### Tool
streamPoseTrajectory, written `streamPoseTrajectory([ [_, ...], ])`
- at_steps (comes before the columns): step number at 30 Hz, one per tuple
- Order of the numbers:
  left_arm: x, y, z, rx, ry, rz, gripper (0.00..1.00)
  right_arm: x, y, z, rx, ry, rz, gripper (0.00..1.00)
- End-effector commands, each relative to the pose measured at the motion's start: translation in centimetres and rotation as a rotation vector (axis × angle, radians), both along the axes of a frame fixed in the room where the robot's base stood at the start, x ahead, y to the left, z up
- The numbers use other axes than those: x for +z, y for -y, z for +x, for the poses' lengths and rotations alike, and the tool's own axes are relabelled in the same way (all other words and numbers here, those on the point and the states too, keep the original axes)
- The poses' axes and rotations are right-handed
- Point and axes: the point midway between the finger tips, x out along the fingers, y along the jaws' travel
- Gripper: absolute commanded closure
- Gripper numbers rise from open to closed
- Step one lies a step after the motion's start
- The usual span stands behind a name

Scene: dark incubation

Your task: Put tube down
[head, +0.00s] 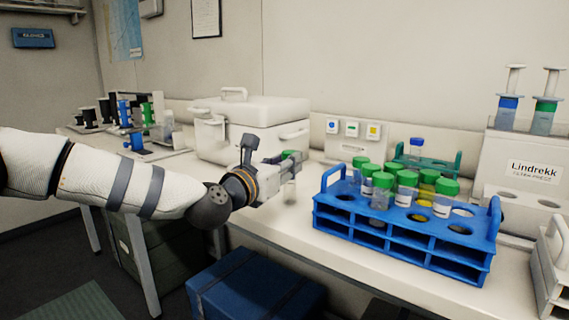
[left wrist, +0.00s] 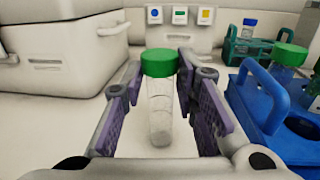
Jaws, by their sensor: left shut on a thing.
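My left gripper (head: 290,160) is shut on a clear tube with a green cap (left wrist: 160,62). The tube (left wrist: 160,110) stands upright between the purple-padded fingers in the left wrist view, with its lower end over the white bench top. In the head view the held tube (head: 291,188) is left of the blue rack (head: 400,238), apart from it. I cannot tell whether its bottom touches the bench. The blue rack holds several green-capped tubes (head: 406,182) and has some empty holes. My right gripper is not in view.
A white lidded box (head: 250,125) stands behind the gripper. A green rack (head: 440,163) with a blue-capped tube is behind the blue rack. A white filter press stand (head: 525,168) is at the right. The bench (head: 290,220) is bare around the held tube.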

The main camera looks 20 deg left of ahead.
Motion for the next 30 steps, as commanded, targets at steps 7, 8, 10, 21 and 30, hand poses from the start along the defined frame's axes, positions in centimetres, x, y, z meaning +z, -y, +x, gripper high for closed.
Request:
streamPoseTrajectory([
  [7, -0.4, 0.0, 0.0, 0.001, -0.002, 0.000, 0.53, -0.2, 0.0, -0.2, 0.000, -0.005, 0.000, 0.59],
  [8, -0.4, 0.0, 0.0, 0.000, -0.002, 0.000, 0.53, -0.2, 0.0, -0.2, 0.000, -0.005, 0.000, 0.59],
  [10, -0.4, 0.0, 0.0, 0.000, -0.002, 0.000, 0.53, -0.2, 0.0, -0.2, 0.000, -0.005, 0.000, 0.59],
  [21, 0.3, -0.9, -3.8, 0.000, -0.001, -0.005, 0.53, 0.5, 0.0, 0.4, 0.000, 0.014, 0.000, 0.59],
  [30, 0.2, -2.5, -10.7, 0.002, 0.001, -0.002, 0.53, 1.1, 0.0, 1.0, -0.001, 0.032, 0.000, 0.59],
])
